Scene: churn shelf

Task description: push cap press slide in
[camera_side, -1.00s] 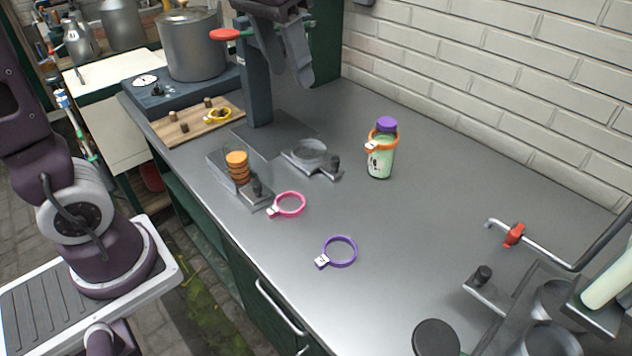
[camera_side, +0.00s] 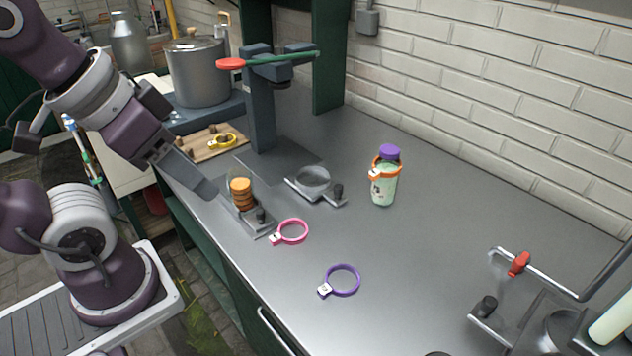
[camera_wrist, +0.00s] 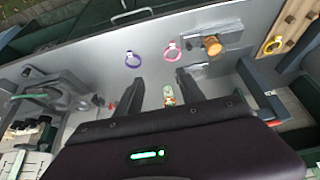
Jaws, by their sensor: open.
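The press (camera_side: 262,110) is a dark column with a red-knobbed lever at the back of the grey counter. In front of it, a metal slide (camera_side: 322,192) carries a round cup (camera_side: 313,177) and a black knob (camera_side: 338,190); it sits out on the counter in front of the column. Left of it, a stack of orange caps (camera_side: 241,193) stands on a plate with another black knob (camera_side: 261,215). The caps also show in the wrist view (camera_wrist: 212,45). My gripper (camera_side: 207,188) is open and empty, left of the cap stack; its fingers (camera_wrist: 160,90) show apart in the wrist view.
A green bottle (camera_side: 383,186) with a purple cap and orange ring stands right. A pink ring (camera_side: 293,231) and a purple ring (camera_side: 343,280) lie in front. A yellow ring (camera_side: 222,141) is on a wooden board. A pipe with a red valve (camera_side: 519,264) is at right.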

